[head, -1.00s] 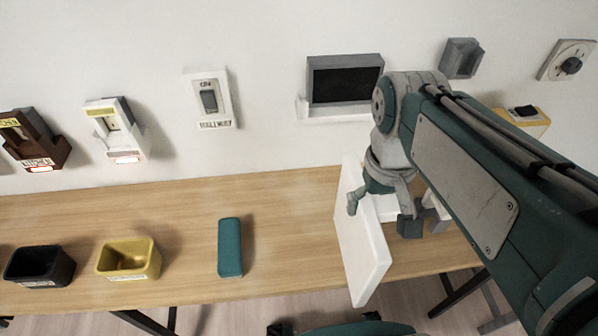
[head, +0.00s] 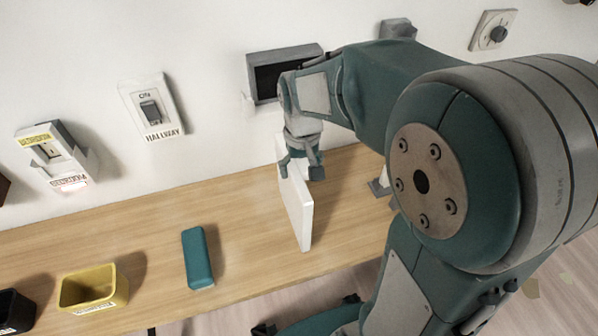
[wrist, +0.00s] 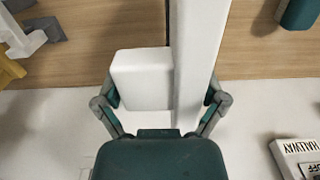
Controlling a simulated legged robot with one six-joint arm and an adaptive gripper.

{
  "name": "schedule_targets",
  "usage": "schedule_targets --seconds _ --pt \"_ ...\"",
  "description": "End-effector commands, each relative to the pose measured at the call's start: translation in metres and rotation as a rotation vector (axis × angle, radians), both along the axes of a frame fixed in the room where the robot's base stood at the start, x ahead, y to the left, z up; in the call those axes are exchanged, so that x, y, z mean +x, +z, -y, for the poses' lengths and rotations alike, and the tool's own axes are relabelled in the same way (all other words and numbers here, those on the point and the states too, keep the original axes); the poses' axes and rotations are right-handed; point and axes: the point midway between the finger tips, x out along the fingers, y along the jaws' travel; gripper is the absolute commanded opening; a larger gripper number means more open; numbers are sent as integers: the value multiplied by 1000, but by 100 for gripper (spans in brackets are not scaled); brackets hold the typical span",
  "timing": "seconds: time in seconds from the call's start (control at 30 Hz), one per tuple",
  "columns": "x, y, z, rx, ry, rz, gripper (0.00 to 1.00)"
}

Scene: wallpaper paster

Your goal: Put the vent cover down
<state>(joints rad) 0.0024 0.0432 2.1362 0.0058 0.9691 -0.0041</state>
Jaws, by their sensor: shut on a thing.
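The vent cover (head: 299,215) is a white flat panel, held on edge over the wooden table (head: 250,225) in the head view. My gripper (head: 303,168) is at its upper part. In the wrist view the cover (wrist: 200,50) is a long white slab with a white block beside it, and my gripper (wrist: 162,95) has its fingers on either side of both. My gripper is shut on the cover. Whether its lower edge touches the table is unclear. The cover's far face is hidden.
A teal block (head: 197,258) and a yellow bin (head: 93,287) sit on the table left of the cover. A dark bin (head: 15,312) is further left. A grey-framed dark panel (head: 280,72) and a hallway switch (head: 151,108) are on the wall. Table between block and cover is clear.

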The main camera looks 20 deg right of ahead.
Motion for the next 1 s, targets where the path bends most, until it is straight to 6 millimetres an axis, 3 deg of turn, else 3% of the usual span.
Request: schedule_targets --seconds 0.27,0.63,0.67,1.0 --pt "5 -34 0 0 0 -2 33" --pt "5 -39 0 0 0 -1 33" --pt "5 -39 0 0 0 -1 100" --pt "5 -38 0 0 0 0 100"
